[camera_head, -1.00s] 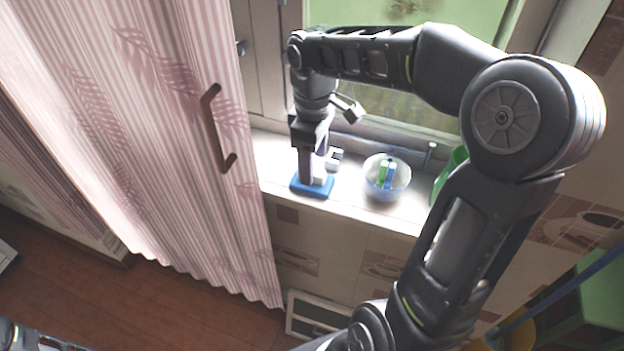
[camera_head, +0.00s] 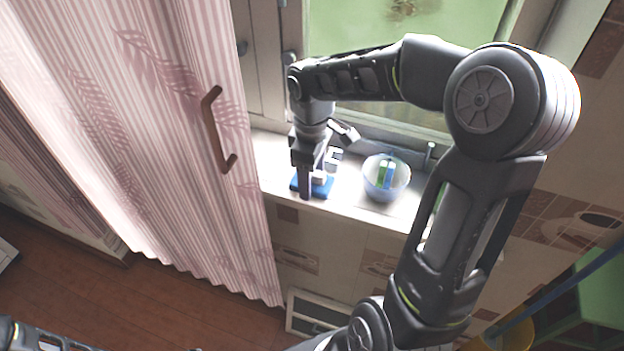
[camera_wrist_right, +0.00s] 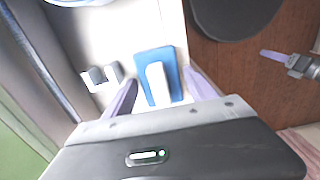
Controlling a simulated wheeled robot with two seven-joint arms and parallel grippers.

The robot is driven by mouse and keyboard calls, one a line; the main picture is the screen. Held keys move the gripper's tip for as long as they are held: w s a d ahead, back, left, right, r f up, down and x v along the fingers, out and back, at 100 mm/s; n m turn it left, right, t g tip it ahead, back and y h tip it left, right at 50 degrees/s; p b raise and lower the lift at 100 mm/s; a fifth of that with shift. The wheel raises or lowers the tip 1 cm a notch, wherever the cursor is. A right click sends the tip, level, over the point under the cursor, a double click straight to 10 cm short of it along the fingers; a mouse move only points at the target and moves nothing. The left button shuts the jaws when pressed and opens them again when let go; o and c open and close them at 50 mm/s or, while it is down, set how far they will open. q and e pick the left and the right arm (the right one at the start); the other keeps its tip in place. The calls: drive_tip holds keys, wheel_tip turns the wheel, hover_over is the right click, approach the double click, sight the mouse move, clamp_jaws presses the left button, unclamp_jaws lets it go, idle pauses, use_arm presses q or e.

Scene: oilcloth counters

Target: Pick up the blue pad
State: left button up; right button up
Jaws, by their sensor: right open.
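The blue pad (camera_head: 327,187) lies flat on the bright window sill, with a white block-like part on top. In the right wrist view the pad (camera_wrist_right: 144,58) lies between my two finger lines, its white part pointing toward the palm. My right gripper (camera_head: 312,190) is open and low over the pad; a finger hides part of it in the head view. In the wrist view the gripper (camera_wrist_right: 160,92) has one finger on each side of the pad; whether they touch it I cannot tell. What appears to be my left gripper (camera_wrist_right: 290,62) shows at the right edge, its opening unclear.
A bowl (camera_head: 372,188) holding green, white and blue items stands right of the pad on the sill (camera_head: 268,165). A small white-grey object (camera_head: 335,154) is behind the pad. The window is behind; a striped pink curtain (camera_head: 130,130) with a brown handle is left.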

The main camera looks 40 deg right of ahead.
drive_tip(key=shift+c, duration=0.4)
drive_tip(key=c, duration=1)
